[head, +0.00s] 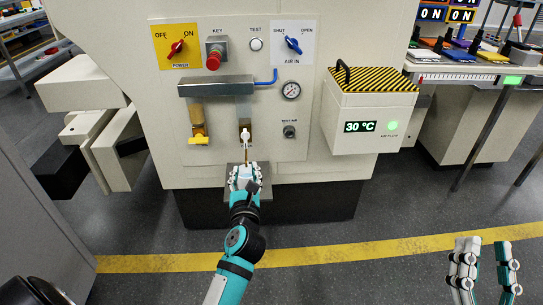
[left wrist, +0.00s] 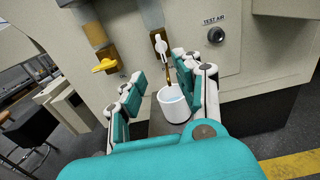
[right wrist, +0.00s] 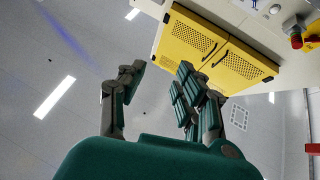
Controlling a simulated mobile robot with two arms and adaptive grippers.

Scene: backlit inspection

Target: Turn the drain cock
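Two cocks hang under sight tubes on the machine panel. One has a yellow handle (head: 199,140) lying sideways; the other has a white handle (head: 245,136), roughly upright. Which is the drain cock is not labelled. A thin brown strand, seemingly liquid, runs from below the white handle (left wrist: 161,46) into a white cup (left wrist: 173,104). My left gripper (head: 244,177) is below the white-handled cock, fingers apart around the cup; contact with the cup cannot be told. My right gripper (head: 485,268) is open and empty at the lower right, away from the panel.
The panel holds a red power switch (head: 176,48), a red key button (head: 213,58), a blue air switch (head: 293,44) and a gauge (head: 291,90). A box with a striped lid (head: 372,80) juts out at the right. The floor in front is clear.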

